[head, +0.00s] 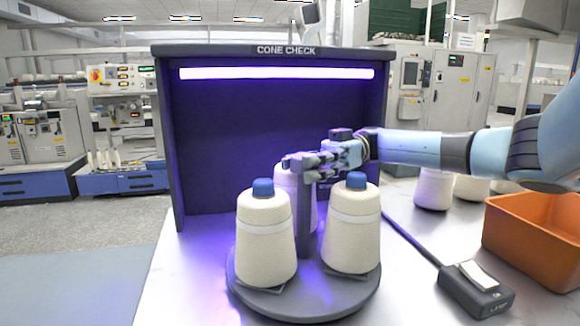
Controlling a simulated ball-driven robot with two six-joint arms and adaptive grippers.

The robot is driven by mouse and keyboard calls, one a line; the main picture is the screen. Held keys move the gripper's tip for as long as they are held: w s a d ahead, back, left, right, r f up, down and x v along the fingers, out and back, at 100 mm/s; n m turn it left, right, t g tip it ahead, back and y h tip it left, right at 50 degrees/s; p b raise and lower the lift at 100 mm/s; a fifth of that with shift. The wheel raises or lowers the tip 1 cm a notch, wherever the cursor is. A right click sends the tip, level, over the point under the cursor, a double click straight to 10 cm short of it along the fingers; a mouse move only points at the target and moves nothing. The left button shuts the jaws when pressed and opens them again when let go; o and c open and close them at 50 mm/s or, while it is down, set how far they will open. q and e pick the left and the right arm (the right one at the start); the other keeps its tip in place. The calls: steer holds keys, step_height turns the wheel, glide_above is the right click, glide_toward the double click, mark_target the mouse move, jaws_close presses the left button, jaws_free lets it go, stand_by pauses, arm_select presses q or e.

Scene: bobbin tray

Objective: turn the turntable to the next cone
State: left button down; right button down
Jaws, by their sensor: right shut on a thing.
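The round grey turntable (300,304) stands on the table in front of the cone check booth. It carries three cream yarn cones: a front left cone (266,245) and a front right cone (352,238), both with blue tips and pale bands, and a back cone (289,185), partly hidden. A grey upright post (306,235) rises from the turntable between the cones. My right gripper (308,167) comes in from the right, above the cones, and is shut on the top of this post. The exact finger contact is hard to see. My left gripper is out of view.
The dark booth (170,150) has a lit violet lamp (277,73) and side walls behind the turntable. At right are an orange bin (530,240), a grey switch box (475,290) with a cable, and more cones (434,190). The table's front left is clear.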

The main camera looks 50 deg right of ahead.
steer(key=shift+d, duration=0.1)
steer(key=shift+r+g, duration=0.1)
steer(key=shift+g, duration=0.2)
stand_by(0.4)
steer(key=c, duration=1)
jaws_free()
steer(key=shift+c, duration=0.2)
steer(key=o, duration=0.4)
steer(key=shift+s+d, duration=0.1)
steer(key=shift+d, duration=0.1)
steer(key=shift+a, duration=0.15)
steer(key=d, duration=0.5)
steer(key=s+d, duration=0.1)
steer(key=d, duration=0.1)
steer(key=shift+d, duration=0.25)
